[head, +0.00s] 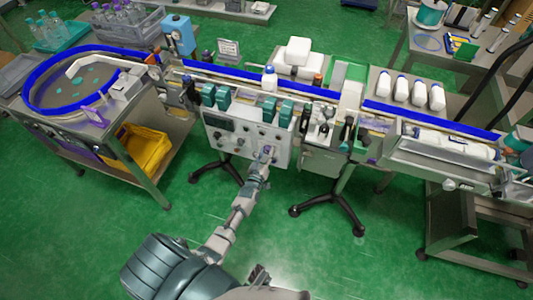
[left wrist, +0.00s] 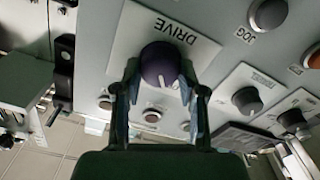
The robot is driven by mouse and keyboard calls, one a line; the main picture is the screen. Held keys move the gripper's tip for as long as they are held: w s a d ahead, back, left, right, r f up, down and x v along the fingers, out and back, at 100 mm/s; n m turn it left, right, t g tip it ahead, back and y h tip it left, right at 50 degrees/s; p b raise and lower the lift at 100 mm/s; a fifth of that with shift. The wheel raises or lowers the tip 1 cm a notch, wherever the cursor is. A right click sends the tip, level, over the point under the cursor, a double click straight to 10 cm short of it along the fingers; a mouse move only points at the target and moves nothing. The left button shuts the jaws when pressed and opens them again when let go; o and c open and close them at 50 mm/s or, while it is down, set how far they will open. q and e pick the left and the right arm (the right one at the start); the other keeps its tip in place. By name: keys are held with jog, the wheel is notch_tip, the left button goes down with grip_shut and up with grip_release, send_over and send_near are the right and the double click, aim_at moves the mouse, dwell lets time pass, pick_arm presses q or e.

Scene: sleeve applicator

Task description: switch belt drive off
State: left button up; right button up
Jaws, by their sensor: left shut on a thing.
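The belt drive knob (left wrist: 160,65) is dark purple and round, with a pale pointer mark, under a plate lettered DRIVE (left wrist: 172,30); the lettering appears upside down in the left wrist view. My left gripper (left wrist: 160,85) has one finger on each side of the knob and is shut on it. In the head view, my left gripper (head: 264,158) reaches the lower right of the grey control panel (head: 228,152) and mostly covers the knob. My right gripper is not in view.
Other dark knobs (left wrist: 268,14) and (left wrist: 247,101) sit close by on the panel. A conveyor with a blue belt (head: 225,70) runs above the panel, with a white bottle (head: 269,79) on it. A yellow bin (head: 145,149) stands under the left table. Green floor is open in front.

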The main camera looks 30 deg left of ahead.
pick_arm(q)
jog(key=shift+s+d+f+n, duration=0.1)
jog(key=shift+s+f+n, duration=0.1)
jog(key=shift+f+n, duration=0.4)
jog(key=shift+r+n, duration=0.1)
jog(key=shift+n, duration=0.2)
jog(key=o, duration=1)
jog(key=shift+o, duration=0.7)
jog(key=shift+w+r, duration=0.15)
jog(key=shift+r, duration=0.05)
jog(key=v, duration=1.2)
jog(key=shift+f, duration=0.1)
